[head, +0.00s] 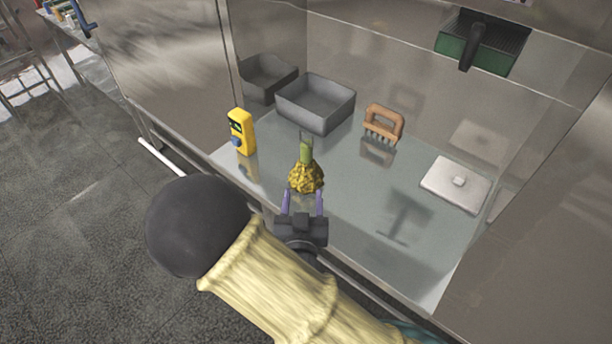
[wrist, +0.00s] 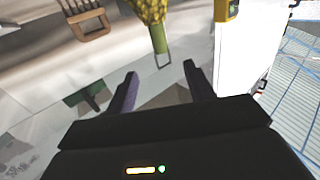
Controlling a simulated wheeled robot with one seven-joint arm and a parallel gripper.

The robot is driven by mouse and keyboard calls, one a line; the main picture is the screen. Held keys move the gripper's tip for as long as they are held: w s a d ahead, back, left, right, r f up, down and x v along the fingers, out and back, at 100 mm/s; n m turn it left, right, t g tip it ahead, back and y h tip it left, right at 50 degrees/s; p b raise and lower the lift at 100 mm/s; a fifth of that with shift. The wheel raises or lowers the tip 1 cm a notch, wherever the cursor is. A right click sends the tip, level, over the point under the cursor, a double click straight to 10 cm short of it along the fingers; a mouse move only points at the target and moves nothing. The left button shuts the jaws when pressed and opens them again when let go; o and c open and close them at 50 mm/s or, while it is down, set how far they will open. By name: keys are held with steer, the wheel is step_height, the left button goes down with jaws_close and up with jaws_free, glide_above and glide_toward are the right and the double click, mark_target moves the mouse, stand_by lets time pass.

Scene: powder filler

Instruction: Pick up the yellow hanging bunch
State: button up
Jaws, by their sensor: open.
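The yellow bunch (head: 306,177) has a bumpy yellow body and a green stem that points up in the head view. It appears to stand on the shiny metal surface, or just above it; I cannot tell which. In the wrist view the yellow bunch (wrist: 148,10) shows at the top, with its green stem toward the gripper side. My gripper (head: 303,196) is open, its two purple-grey fingers reaching to the near side of the bunch. In the wrist view the space between the fingertips (wrist: 160,70) is empty, and the stem lies beyond them.
A grey bin (head: 316,103) stands behind the bunch. A yellow handheld device (head: 241,131) is at left. A brown wooden-handled brush (head: 384,122) is at back right. A pale flat lid (head: 455,184) lies at right. The front metal surface right of my gripper is clear.

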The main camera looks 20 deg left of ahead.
mark_target(306, 155)
steer(key=p+x, duration=0.1)
steer(key=x, duration=0.9)
steer(key=shift+w, duration=0.4)
steer(key=p+x, duration=0.2)
steer(key=x, duration=0.2)
steer(key=shift+w+p, duration=0.1)
steer(key=shift+p, duration=0.2)
steer(key=shift+w+a+f, duration=0.1)
steer(key=shift+w+a, duration=0.1)
steer(key=shift+w, duration=0.3)
steer(key=shift+c, duration=0.2)
jaws_close()
